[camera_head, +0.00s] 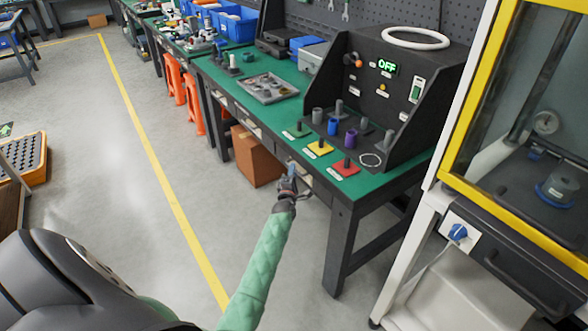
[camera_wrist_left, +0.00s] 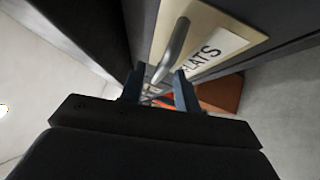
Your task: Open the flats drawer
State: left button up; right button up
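The flats drawer shows in the left wrist view as a cream front (camera_wrist_left: 228,22) with a "FLATS" label (camera_wrist_left: 212,52) and a metal bar handle (camera_wrist_left: 172,52). In the head view its front (camera_head: 306,176) sits under the green bench's front edge, partly hidden by my left gripper. The drawer looks shut. My left gripper (camera_head: 288,184) is at the drawer front. In the left wrist view its two fingers (camera_wrist_left: 159,88) are apart, with the handle's near end between them and a gap showing. I cannot tell whether they touch it. My right gripper is not in view.
The green bench (camera_head: 285,72) carries a black test station (camera_head: 398,85) reading "OFF" and several coloured pads with parts. A brown box (camera_head: 255,157) stands under the bench. A yellow-framed cabinet (camera_head: 470,190) stands at right.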

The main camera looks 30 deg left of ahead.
pick_arm(q)
jog(key=shift+x, duration=1)
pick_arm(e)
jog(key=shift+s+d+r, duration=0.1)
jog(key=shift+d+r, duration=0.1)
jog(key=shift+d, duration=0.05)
pick_arm(q)
grip_shut()
